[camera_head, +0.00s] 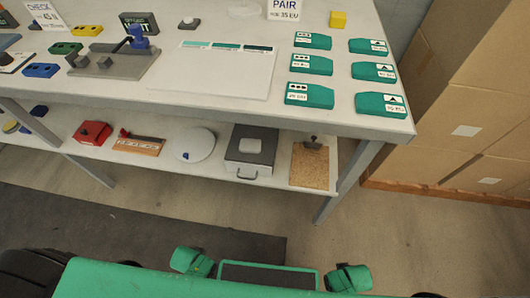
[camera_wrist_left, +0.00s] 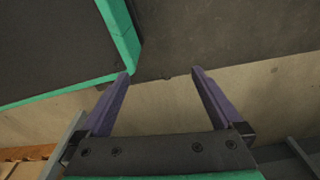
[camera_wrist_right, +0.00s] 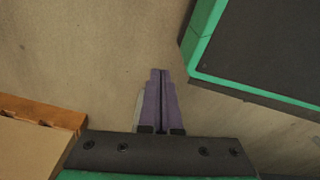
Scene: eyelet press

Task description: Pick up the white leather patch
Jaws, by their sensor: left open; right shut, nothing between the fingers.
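A small white rounded piece (camera_head: 250,145) lies on a dark grey box on the lower shelf; it may be the white leather patch, but I cannot tell its material. Neither gripper's fingers show in the head view, and no patch shows in either wrist view.
The grey table (camera_head: 345,113) holds several green blocks (camera_head: 310,94), a white swatch sheet (camera_head: 225,85) and a press (camera_head: 120,62). The grey box (camera_head: 245,168) stands on the shelf between a white disc (camera_head: 190,150) and a cork board (camera_head: 310,168). Cardboard boxes (camera_head: 470,90) stand right.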

